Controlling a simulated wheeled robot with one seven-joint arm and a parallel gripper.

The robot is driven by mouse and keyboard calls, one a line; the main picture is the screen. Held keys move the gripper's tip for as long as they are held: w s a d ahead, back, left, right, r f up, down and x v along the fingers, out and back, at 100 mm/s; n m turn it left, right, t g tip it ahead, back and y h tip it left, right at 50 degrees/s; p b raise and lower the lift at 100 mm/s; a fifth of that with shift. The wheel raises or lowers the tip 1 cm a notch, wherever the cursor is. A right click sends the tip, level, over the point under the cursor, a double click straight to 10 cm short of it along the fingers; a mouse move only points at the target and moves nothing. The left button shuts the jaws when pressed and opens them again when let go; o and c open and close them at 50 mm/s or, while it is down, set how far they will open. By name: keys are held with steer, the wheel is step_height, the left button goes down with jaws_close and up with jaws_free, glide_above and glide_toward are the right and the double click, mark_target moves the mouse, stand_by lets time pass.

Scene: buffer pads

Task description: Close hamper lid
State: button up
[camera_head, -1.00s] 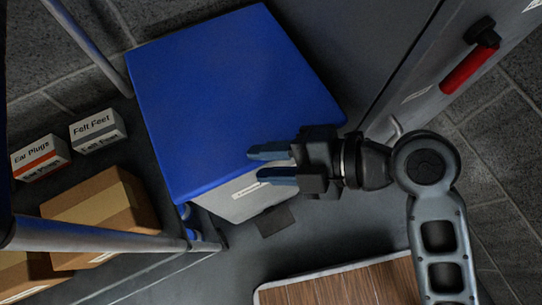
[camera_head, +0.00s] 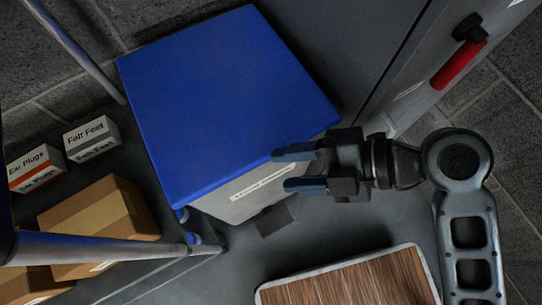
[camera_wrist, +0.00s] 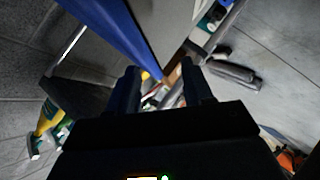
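The hamper has a blue lid (camera_head: 225,105) that lies over the top of its pale grey body (camera_head: 245,203). The lid looks down in the head view; I cannot tell whether a small gap remains under its edge. A white label (camera_head: 262,183) shows on the body's front. My gripper (camera_head: 281,171) is open and empty, at the lid's front right edge, with its fingers pointing left. I cannot tell whether they touch the hamper. In the wrist view, the blue lid edge (camera_wrist: 118,38) crosses the upper left, and my gripper (camera_wrist: 162,85) shows a gap between its fingers.
Small white boxes (camera_head: 92,138) and a cardboard box (camera_head: 98,220) stand left of the hamper, behind grey rails (camera_head: 100,246). A wooden-topped board (camera_head: 350,280) lies at the lower right. A grey cabinet with a red handle (camera_head: 460,65) stands at the upper right.

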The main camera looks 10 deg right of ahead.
steer(key=shift+s+d+r, duration=0.25)
steer(key=shift+d+r, duration=0.25)
steer(key=shift+r, duration=0.05)
steer(key=shift+s+d+r, duration=0.2)
steer(key=shift+d+r, duration=0.3)
steer(key=shift+r, duration=0.05)
steer(key=s+d+f+m+t+h, duration=0.3)
steer(key=d+f+m+t+h, duration=0.3)
steer(key=m, duration=0.6)
steer(key=s+d+r+m+t+h, duration=0.2)
steer(key=s+d+m+h, duration=0.4)
steer(key=m, duration=0.3)
steer(key=s+r+m+t, duration=0.35)
steer(key=s+r, duration=0.25)
steer(key=r, duration=0.2)
step_height(320, 180, up, 20)
steer(key=p, duration=2.2)
steer(key=shift+w+r+m+g, duration=0.15)
steer(key=shift+r+m+g, duration=0.1)
steer(key=shift+m+g, duration=0.1)
